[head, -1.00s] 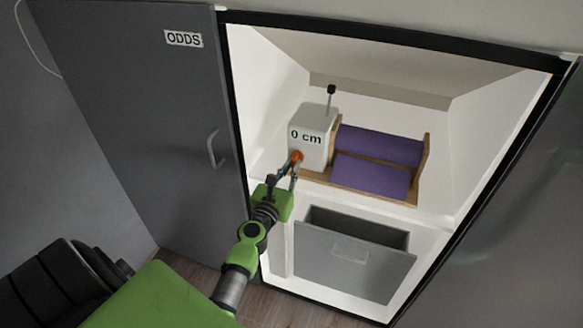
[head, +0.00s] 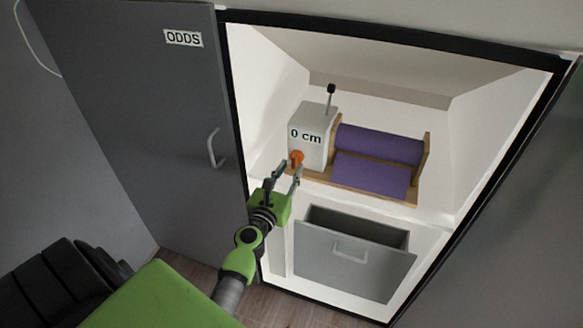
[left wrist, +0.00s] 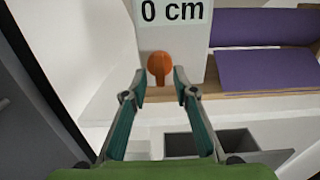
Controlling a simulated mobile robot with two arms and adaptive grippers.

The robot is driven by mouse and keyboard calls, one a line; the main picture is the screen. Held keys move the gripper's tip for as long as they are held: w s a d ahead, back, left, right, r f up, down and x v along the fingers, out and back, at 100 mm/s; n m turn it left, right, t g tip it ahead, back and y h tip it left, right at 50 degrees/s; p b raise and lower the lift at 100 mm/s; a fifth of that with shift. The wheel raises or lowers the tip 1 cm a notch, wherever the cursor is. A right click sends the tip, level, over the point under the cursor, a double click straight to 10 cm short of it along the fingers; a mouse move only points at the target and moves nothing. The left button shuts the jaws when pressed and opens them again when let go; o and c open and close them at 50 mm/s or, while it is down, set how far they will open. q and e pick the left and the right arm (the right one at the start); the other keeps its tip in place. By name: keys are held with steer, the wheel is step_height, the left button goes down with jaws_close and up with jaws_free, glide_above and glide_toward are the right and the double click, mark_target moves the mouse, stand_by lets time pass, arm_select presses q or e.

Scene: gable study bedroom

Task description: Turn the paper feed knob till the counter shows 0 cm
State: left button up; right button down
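The white counter box (head: 310,128) reads "0 cm" and stands on the shelf inside the open cupboard. The orange paper feed knob (head: 297,158) is on its front, below the reading. A roll of purple paper (head: 378,143) sits beside the box, with a purple sheet (head: 370,172) in front of it on a wooden stand. My left gripper (head: 286,176) is open just in front of the knob and apart from it. In the left wrist view the knob (left wrist: 160,65) shows beyond and between the two open fingertips (left wrist: 160,78). My right gripper is not in view.
A grey drawer (head: 325,262) stands pulled out below the shelf. The cupboard door marked "ODDS" (head: 140,90) is open at the left. A black-tipped lever (head: 331,98) rises from the box. The shelf's right end is clear.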

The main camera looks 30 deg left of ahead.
arm_select(q)
steer(key=v, duration=0.6)
stand_by(0.5)
